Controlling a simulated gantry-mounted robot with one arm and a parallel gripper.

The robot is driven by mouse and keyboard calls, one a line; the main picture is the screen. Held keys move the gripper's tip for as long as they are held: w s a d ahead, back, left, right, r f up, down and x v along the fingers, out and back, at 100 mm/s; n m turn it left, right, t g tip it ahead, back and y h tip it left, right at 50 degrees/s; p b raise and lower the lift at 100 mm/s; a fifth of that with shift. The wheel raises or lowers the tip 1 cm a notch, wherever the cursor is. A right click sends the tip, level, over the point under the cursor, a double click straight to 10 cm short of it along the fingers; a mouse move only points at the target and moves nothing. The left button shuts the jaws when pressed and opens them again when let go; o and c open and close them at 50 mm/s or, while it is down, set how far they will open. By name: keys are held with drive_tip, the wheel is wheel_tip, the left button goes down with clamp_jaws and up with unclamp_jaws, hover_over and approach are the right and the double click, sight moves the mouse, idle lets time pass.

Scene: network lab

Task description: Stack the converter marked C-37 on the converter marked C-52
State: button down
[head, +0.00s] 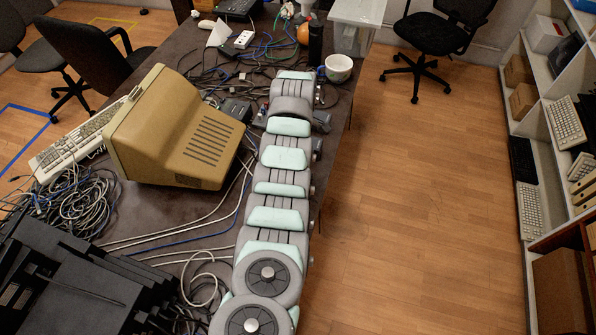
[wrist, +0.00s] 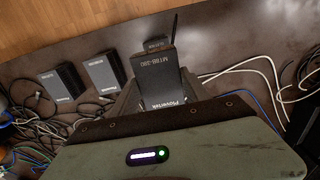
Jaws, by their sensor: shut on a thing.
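In the wrist view, my gripper (wrist: 158,88) is shut on a dark box-shaped converter (wrist: 160,70) with pale lettering on its face. Just beyond its far end is another dark lettered surface (wrist: 158,43) with a thin black antenna-like rod beside it; I cannot tell whether they touch. Two similar dark converters (wrist: 62,81) and (wrist: 104,73) lie apart on the table to the left. I cannot read a C-37 or C-52 mark on any of them. In the head view, my arm hides the gripper and the held converter.
The dark table (head: 200,52) carries tangled cables (head: 85,210), a beige monitor (head: 178,130), and a keyboard (head: 85,140). A white bowl (head: 338,68) and a black cylinder (head: 315,45) stand near the right edge. Cables (wrist: 30,125) also lie by the left converters. Open floor lies right.

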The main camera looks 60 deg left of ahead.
wheel_tip(320, 180, down, 7)
drive_tip(key=shift+f+b, duration=0.15)
drive_tip(key=shift+b, duration=0.45)
drive_tip(key=shift+f+b, duration=1.35)
drive_tip(key=shift+f, duration=0.3)
drive_tip(key=c, duration=0.5)
unclamp_jaws()
wheel_tip(320, 180, up, 4)
drive_tip(key=p, duration=0.3)
drive_tip(key=shift+w+r+p, duration=0.1)
drive_tip(key=shift+p, duration=0.25)
wheel_tip(320, 180, up, 8)
drive_tip(key=shift+r, duration=0.15)
